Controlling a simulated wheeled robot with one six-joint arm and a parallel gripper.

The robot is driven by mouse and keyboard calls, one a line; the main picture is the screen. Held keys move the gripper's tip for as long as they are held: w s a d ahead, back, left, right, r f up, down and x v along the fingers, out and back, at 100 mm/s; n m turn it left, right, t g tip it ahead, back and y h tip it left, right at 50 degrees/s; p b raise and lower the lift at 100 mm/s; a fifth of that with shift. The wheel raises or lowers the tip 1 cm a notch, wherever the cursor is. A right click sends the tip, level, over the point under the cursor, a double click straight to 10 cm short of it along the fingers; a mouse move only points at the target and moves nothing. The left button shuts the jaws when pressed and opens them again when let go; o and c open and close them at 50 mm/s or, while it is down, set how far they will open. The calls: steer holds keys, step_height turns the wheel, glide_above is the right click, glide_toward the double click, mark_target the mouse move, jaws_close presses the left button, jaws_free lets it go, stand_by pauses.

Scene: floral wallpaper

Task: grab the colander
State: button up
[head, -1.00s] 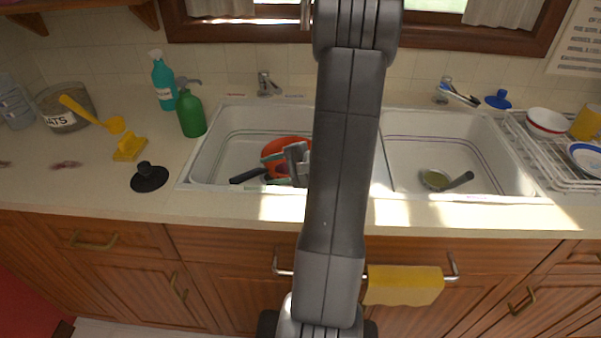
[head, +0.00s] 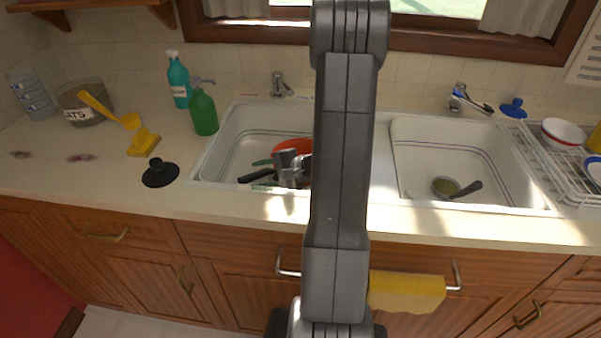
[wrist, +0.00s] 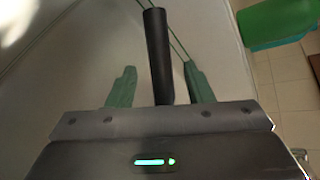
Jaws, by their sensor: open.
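An orange-red bowl-shaped thing (head: 292,147), perhaps the colander, lies in the left sink basin, partly hidden by my arm and gripper. I cannot make out holes in it. My gripper (head: 292,170) is at the front of that basin, just in front of the orange thing. In the wrist view my gripper (wrist: 160,72) is open, with its green fingers apart. A black handle (wrist: 157,45) lies between the fingers in that view. I cannot tell what it belongs to, or whether the fingers touch it. A dark handle (head: 257,176) also shows left of my gripper.
The right basin holds a small round pan-like thing with a dark handle (head: 446,187). A green bottle (head: 203,110), a teal bottle (head: 179,80) and a black plunger-like stopper (head: 160,173) stand left of the sink. A dish rack (head: 545,160) is at the right.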

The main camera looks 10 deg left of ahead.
jaws_close()
